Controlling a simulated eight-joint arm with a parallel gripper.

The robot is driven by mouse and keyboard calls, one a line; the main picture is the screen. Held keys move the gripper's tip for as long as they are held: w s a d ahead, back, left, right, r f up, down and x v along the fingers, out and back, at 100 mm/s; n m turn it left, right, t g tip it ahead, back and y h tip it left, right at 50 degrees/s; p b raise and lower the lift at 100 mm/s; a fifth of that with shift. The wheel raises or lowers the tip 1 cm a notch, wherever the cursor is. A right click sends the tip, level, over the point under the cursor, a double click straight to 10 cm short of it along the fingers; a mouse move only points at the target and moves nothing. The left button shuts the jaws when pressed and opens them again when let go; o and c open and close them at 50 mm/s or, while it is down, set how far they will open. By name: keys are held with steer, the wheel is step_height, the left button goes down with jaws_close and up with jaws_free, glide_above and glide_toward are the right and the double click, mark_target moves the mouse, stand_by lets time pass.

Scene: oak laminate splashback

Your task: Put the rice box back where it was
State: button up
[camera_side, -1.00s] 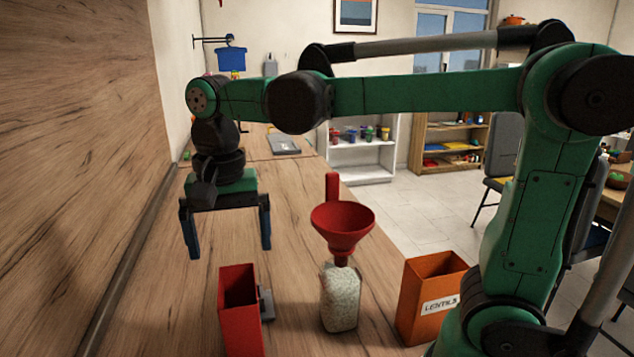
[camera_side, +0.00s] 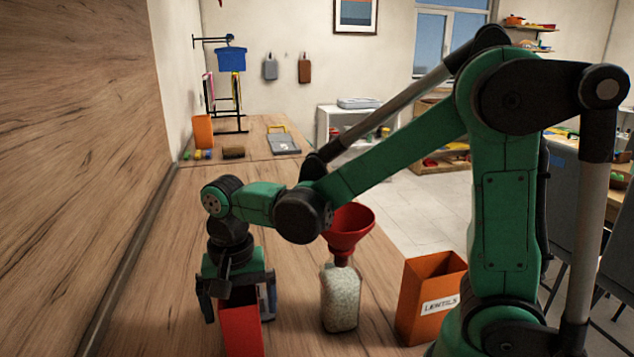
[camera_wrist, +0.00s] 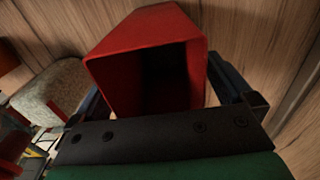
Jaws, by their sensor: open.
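The rice box, a red open-topped box (camera_side: 240,332), stands upright on the wooden counter at the lower middle of the side view. No label on it is readable from here. My gripper (camera_side: 238,306) is open and lowered over the box, with one finger on either side of its upper part. In the wrist view the dark, empty-looking mouth of the box (camera_wrist: 150,38) lies between the open fingers (camera_wrist: 165,95). Contact between fingers and box cannot be told. A clear jar of rice (camera_side: 341,298) with a red funnel (camera_side: 348,228) in its neck stands to the right.
An orange box labelled LENTILS (camera_side: 430,298) stands right of the jar. The wooden splashback (camera_side: 75,150) runs along the left. Farther back on the counter are a grey scale-like object (camera_side: 283,143), an orange box (camera_side: 203,131) and small items. The counter left of the red box is clear.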

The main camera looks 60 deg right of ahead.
steer(key=c, duration=1.5)
steer(key=shift+r, duration=0.1)
